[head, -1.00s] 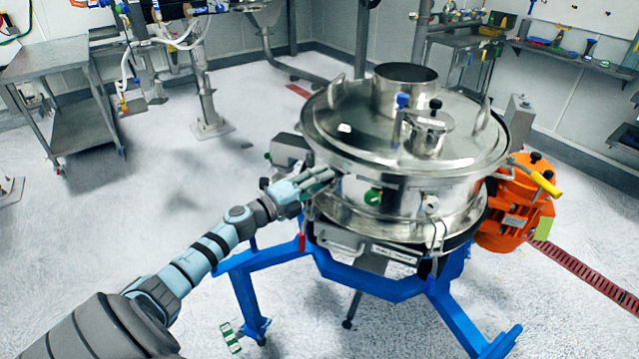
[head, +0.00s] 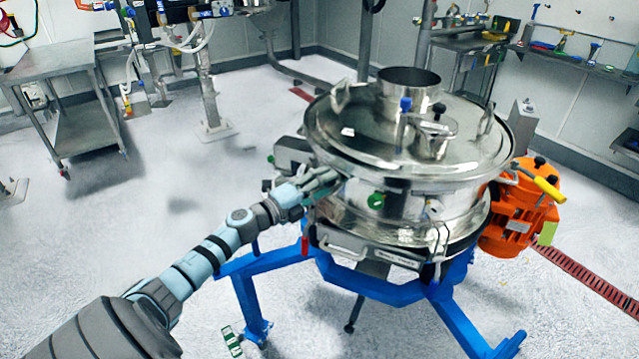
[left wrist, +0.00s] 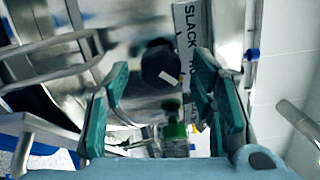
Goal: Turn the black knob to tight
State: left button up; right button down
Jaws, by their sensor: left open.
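The powder sifter (head: 345,213) is a round shiny steel drum on a blue frame. The black knob (left wrist: 158,62) shows in the left wrist view, with a small white mark on it, beside a plate lettered "SLACK" (left wrist: 192,25). My left gripper (left wrist: 160,82) is open, its green-padded fingers to either side of the knob in that view. I cannot tell whether they touch it. In the head view my left gripper (head: 325,183) is at the sifter's left side and the knob there cannot be made out. My right gripper is not in view.
A green knob (left wrist: 174,128) sits below the black one in the left wrist view. An orange motor (head: 515,210) is at the sifter's right. A steel cart (head: 85,135) stands at the back left. The floor to the left is open.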

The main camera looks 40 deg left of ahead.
pick_arm(q)
jog(key=s+a, duration=0.2)
jog(key=s, duration=0.9)
jog(key=shift+s, duration=0.4)
jog(key=shift+a, duration=0.1)
